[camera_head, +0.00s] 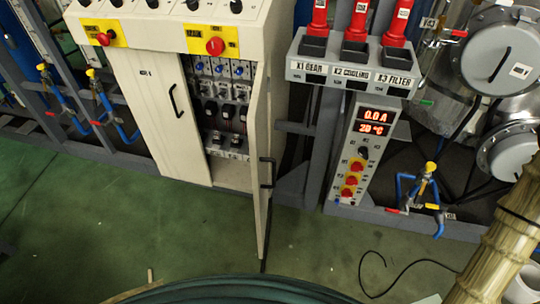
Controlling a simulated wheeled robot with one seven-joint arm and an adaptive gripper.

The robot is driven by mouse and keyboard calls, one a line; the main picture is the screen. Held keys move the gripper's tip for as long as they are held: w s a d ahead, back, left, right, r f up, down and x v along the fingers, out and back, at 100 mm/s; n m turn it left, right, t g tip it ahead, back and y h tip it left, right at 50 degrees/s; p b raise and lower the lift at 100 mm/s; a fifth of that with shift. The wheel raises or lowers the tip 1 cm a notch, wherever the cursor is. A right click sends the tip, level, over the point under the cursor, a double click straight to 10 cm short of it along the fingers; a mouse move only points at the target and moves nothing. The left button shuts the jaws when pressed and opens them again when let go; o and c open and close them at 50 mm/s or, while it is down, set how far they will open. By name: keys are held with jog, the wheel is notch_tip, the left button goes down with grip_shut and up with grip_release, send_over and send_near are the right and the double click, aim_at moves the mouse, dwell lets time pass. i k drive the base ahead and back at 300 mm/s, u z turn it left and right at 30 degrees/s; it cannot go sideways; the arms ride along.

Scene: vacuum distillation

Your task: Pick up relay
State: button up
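An electrical cabinet (140,95) stands open at the left centre. Its right door (258,170) is swung outward toward me and seen nearly edge-on. Inside, a row of dark modules (227,112) sits at mid height, with a row of grey units with blue parts (217,68) above it. Lower down is another row of small pale and dark parts (230,143). The relay is probably among these modules, but they are too small to tell which it is. My gripper is not in view.
A stand (352,72) with three red-handled connectors is right of the cabinet, above a panel (362,150) reading 0.0 A. Blue-piped valves (425,185) and a steel vessel (500,50) are at right. A black cable (400,268) lies on the floor. Green floor (130,225) before the cabinet is mostly clear.

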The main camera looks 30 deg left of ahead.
aim_at(218, 135)
jog(key=z, duration=2.7)
jog(key=k, duration=3)
jog(key=u, duration=2.2)
jog(key=i, duration=0.5)
jog(key=u, duration=0.05)
